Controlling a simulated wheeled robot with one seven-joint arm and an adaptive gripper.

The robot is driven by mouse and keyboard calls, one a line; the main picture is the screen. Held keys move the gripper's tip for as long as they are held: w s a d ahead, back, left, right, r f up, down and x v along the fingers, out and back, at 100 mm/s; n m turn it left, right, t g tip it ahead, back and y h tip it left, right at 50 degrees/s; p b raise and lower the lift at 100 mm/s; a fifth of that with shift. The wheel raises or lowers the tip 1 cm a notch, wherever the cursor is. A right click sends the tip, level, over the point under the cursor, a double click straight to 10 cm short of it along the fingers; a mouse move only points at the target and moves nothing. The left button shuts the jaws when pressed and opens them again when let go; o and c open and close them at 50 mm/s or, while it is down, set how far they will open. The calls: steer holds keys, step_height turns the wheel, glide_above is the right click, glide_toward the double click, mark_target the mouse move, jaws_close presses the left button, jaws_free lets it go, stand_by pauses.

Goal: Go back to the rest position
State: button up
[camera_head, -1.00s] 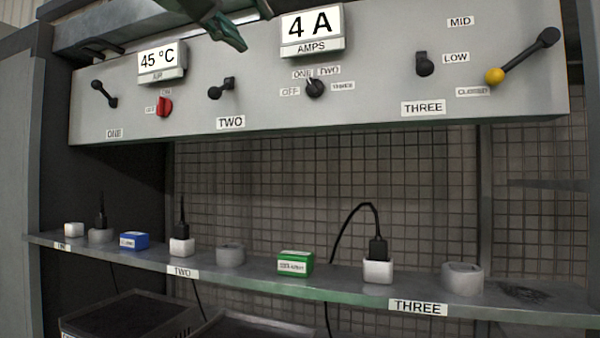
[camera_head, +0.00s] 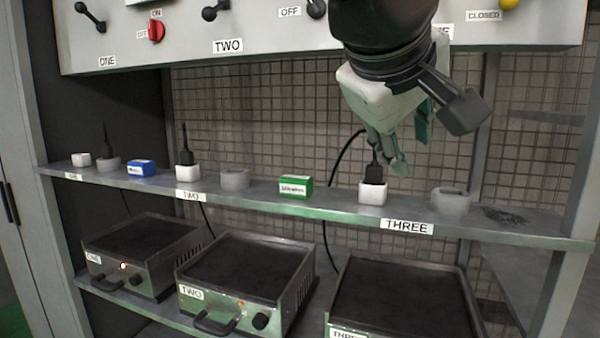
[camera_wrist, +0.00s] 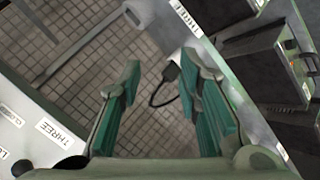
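My gripper (camera_head: 408,145) hangs in front of the right part of the back mesh, above the shelf (camera_head: 335,207), pointing down. In the wrist view my gripper (camera_wrist: 162,75) shows its two green-padded fingers well apart with nothing between them. In the head view its fingertips appear just above and right of the black plug (camera_head: 374,174) in the white socket (camera_head: 372,193); I cannot tell the depth between them. The arm hides part of the control panel (camera_head: 270,42).
Black plugs also stand at ONE (camera_head: 105,134) and TWO (camera_head: 184,158). A blue block (camera_head: 141,168), a green block (camera_head: 296,186) and grey sockets (camera_head: 450,199) line the shelf. Below stand heaters ONE (camera_head: 150,222), TWO (camera_head: 245,244) and THREE (camera_head: 392,268); ONE and TWO show small lights.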

steer(key=s+d+f+m+g+y+p, duration=0.1)
steer(key=s+d+f+m+g+y, duration=0.1)
steer(key=s+f, duration=0.6)
steer(key=s+d+f+m+g+y+p, duration=0.1)
steer(key=s+d+f+m+g+y, duration=0.1)
steer(key=s+f, duration=0.6)
step_height(320, 180, down, 6)
steer(key=d+y, duration=0.1)
steer(key=d, duration=0.1)
steer(key=shift+s+d+g, duration=0.2)
steer(key=shift+d+g, duration=0.1)
steer(key=shift+g, duration=0.1)
steer(key=shift+r, duration=0.15)
